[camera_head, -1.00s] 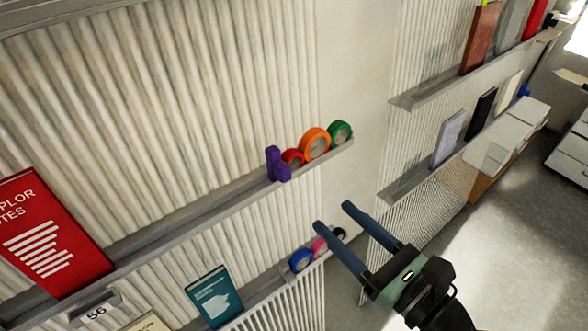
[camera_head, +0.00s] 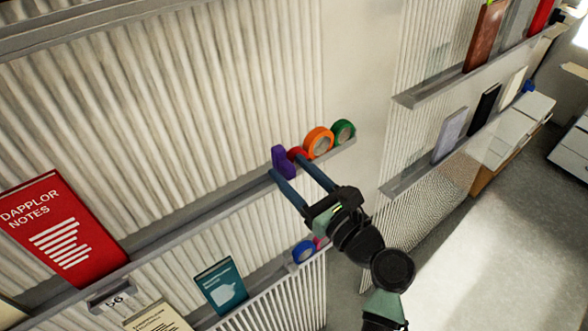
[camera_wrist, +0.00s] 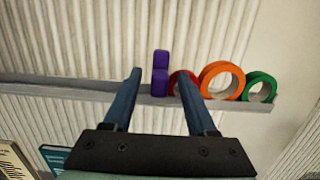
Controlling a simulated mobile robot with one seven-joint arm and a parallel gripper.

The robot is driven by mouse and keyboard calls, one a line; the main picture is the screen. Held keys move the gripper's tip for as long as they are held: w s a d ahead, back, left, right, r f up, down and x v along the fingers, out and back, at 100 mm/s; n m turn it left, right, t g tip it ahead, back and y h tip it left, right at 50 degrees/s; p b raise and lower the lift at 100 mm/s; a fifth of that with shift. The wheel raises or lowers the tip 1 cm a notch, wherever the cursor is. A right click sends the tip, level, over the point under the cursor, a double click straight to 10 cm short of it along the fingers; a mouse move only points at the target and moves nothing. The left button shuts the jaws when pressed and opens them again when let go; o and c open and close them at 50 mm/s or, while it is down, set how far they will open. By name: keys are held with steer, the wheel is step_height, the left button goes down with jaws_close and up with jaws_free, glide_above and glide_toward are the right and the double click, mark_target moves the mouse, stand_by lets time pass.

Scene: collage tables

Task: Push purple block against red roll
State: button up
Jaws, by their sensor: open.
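The purple block (camera_head: 281,158) stands on the upper ledge, just left of the red roll (camera_head: 297,153). The block (camera_wrist: 160,74) and the red roll (camera_wrist: 177,79) also show in the wrist view. They look very close; I cannot tell whether they touch. My gripper (camera_head: 287,165) is open and empty, with its fingers pointing at the ledge. In the wrist view my gripper (camera_wrist: 159,75) has the left finger to the left of the block and the right finger over part of the red roll, hiding it. Whether the fingers touch either thing is unclear.
The orange roll (camera_head: 318,143) and green roll (camera_head: 343,131) stand right of the red roll, near the ledge's end. A red book (camera_head: 65,230) leans on the ledge (camera_head: 190,224) at left. A blue roll (camera_head: 304,251) and teal book (camera_head: 221,285) are on the lower ledge.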

jaws_close()
stand_by(1.4)
